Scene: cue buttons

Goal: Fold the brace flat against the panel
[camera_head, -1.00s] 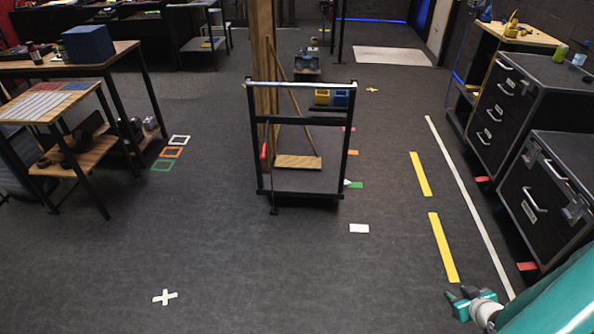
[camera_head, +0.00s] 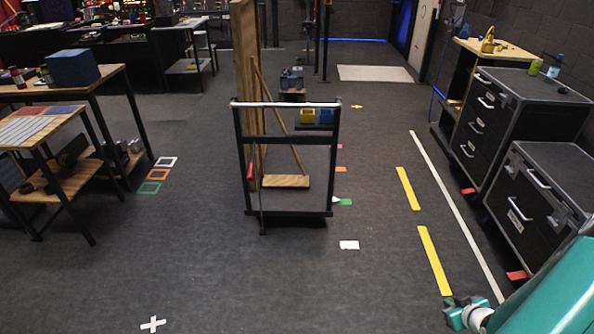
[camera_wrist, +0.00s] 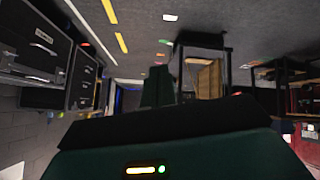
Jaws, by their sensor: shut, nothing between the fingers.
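The panel (camera_head: 245,60) is a tall, narrow upright of wood, standing in a black cart frame with a light top rail. The brace (camera_head: 279,118) is a thin wooden strip. It slants from the panel down and right toward a wooden foot board (camera_head: 286,181), clearly away from the panel at its lower end. A red piece (camera_head: 250,173) shows low beside the panel. My gripper (camera_head: 451,301) is at the lower right, shut and empty, far from the brace. In the wrist view, which is upside down, wood in the cart (camera_wrist: 209,78) shows small; the brace cannot be made out.
The black cart frame (camera_head: 285,104) stands between me and the brace. Open floor lies before it, with a white cross (camera_head: 153,324) and yellow stripes (camera_head: 434,260). Dark drawer cabinets (camera_head: 537,200) line the right; wooden tables (camera_head: 75,175) stand left.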

